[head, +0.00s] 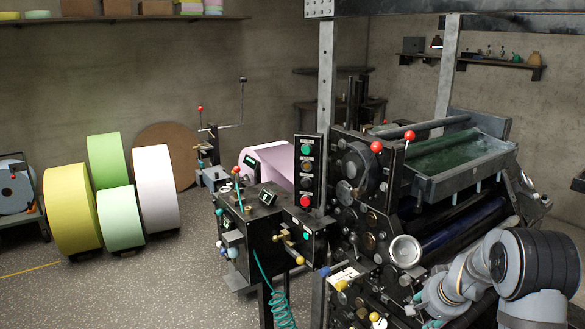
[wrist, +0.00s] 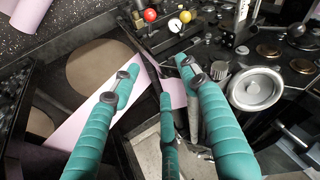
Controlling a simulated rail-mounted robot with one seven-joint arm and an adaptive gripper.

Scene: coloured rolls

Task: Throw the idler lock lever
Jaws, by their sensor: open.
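I cannot tell which lever is the idler lock lever; no label is readable. In the wrist view, a red ball knob (wrist: 150,15) and a yellow ball knob (wrist: 185,16) stand side by side beyond my fingertips. My gripper (wrist: 160,80) has teal ribbed fingers, spread apart with nothing between them. It is apart from both knobs. In the head view, my arm reaches in at the lower right, and the fingers are hard to make out. Yellow knobs (head: 341,285) show there low on the press, and two red-knobbed levers (head: 376,147) stand higher up.
A silver round wheel (wrist: 255,88) sits right of my fingers. A pink paper web (wrist: 100,117) runs beneath them. In the head view, a button panel (head: 307,176) stands left of the press, near a green-filled tray (head: 465,150). Coloured rolls (head: 73,210) stand on the floor at left.

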